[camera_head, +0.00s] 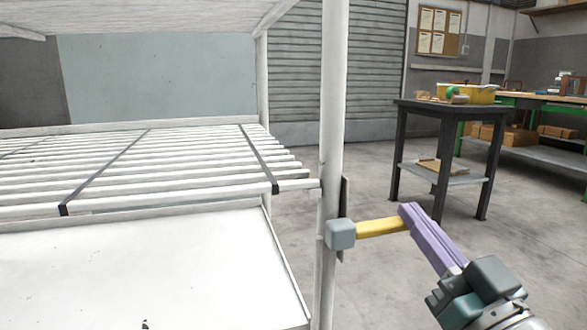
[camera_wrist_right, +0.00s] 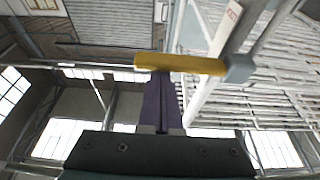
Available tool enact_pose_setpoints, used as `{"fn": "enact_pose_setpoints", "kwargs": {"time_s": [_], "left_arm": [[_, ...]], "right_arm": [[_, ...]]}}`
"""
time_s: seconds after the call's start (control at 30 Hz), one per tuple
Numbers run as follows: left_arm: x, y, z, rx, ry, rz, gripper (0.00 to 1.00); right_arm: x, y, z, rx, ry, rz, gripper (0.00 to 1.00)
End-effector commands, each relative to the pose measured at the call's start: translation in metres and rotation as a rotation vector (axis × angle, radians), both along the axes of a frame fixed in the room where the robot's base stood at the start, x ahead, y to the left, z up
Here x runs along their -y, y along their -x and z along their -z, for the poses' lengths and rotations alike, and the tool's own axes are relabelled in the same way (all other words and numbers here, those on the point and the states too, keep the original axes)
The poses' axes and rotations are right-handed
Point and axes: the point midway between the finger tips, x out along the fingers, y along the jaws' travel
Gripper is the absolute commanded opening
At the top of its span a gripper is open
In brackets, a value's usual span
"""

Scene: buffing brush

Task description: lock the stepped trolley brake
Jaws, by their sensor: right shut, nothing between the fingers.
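The white trolley (camera_head: 333,120) has a slatted shelf and a round upright post. A blue-grey block (camera_head: 341,234) sits on this post, and a yellow brake lever (camera_head: 378,228) sticks out from it to the right, nearly level. My right gripper (camera_head: 406,211) has purple fingers, shut and empty, at the lever's free end. In the right wrist view the yellow lever (camera_wrist_right: 185,64) crosses just beyond the fingertips, with the blue-grey block (camera_wrist_right: 239,69) at its right end. I cannot tell whether the fingers touch the lever. My left gripper is not in view.
A dark-framed table (camera_head: 444,107) with a yellow container (camera_head: 480,94) stands behind to the right. A green workbench (camera_head: 545,98) is at the far right. The concrete floor (camera_head: 375,185) between the trolley and the table is clear.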

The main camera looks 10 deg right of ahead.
Motion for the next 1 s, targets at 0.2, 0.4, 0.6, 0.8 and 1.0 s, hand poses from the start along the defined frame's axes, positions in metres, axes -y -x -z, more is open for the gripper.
{"fn": "enact_pose_setpoints", "kwargs": {"time_s": [0.2,0.4,0.6,0.8,1.0], "left_arm": [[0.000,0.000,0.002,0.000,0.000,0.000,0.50],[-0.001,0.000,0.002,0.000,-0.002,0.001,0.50],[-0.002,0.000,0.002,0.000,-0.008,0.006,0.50],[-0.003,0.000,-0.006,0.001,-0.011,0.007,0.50],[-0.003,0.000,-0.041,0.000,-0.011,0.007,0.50]], "right_arm": [[0.000,0.000,0.004,-0.003,-0.040,0.001,0.00],[0.000,0.000,0.006,-0.007,-0.047,0.000,0.00],[0.000,0.000,0.007,-0.010,-0.045,0.000,0.00],[0.000,-0.002,-0.003,-0.010,-0.044,0.000,0.00],[0.002,-0.011,-0.046,-0.001,-0.045,-0.001,0.00]]}}
